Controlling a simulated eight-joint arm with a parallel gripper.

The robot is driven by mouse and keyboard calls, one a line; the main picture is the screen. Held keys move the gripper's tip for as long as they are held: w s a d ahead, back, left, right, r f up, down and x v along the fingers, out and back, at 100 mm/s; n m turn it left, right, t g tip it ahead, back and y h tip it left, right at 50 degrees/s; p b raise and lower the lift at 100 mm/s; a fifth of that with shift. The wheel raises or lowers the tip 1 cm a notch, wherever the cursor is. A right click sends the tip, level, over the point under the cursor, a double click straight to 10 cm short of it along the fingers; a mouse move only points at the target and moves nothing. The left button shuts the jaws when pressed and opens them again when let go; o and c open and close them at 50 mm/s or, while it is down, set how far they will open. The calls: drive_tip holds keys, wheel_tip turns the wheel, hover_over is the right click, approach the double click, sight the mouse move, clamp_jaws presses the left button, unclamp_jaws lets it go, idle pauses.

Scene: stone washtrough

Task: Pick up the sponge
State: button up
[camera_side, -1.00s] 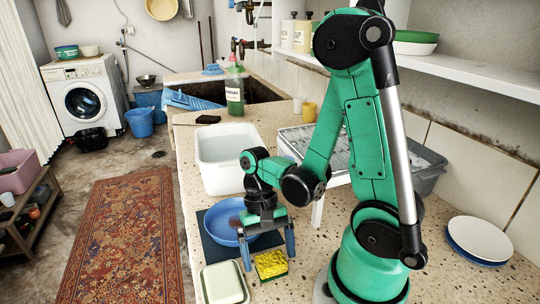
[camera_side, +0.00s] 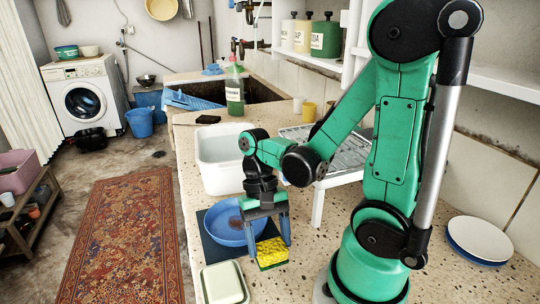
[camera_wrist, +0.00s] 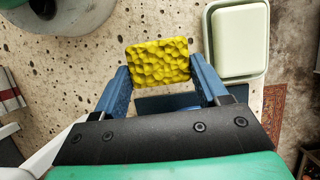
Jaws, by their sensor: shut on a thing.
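The sponge (camera_side: 271,250) is a yellow block with a green edge in the side view. It sits between the two blue fingers of my gripper (camera_side: 269,256), which is shut on it. The sponge appears a little above the speckled stone counter, to the right of the blue bowl. In the wrist view the sponge (camera_wrist: 157,60) shows its bumpy yellow face, with one finger of my gripper (camera_wrist: 158,76) on either side. The sponge's underside is hidden.
A pale green dish (camera_side: 223,286) stands close to the left of the gripper. The blue bowl (camera_side: 224,223) rests on a dark mat (camera_side: 209,250) just behind. A white basin (camera_side: 214,175) and a dish rack (camera_side: 346,158) stand farther back. Bare counter (camera_side: 306,255) lies to the right.

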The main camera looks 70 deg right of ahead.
wheel_tip(320, 180, up, 17)
drive_tip(key=shift+f, duration=0.15)
idle(0.5)
drive_tip(key=o, duration=0.4)
drive_tip(key=c, duration=0.3)
drive_tip(key=m+t+y, duration=0.1)
drive_tip(key=m+t, duration=0.2)
drive_tip(key=m, duration=0.6)
hover_over(269, 241)
drive_tip(key=w+a, duration=0.5)
drive_tip(key=a, duration=0.1)
wheel_tip(269, 241, down, 12)
drive_tip(key=r, duration=0.1)
drive_tip(key=shift+w+a+f, duration=0.1)
drive_tip(key=shift+f, duration=1.25)
drive_tip(key=shift+a+f, duration=0.1)
drive_tip(key=shift+f, duration=1.25)
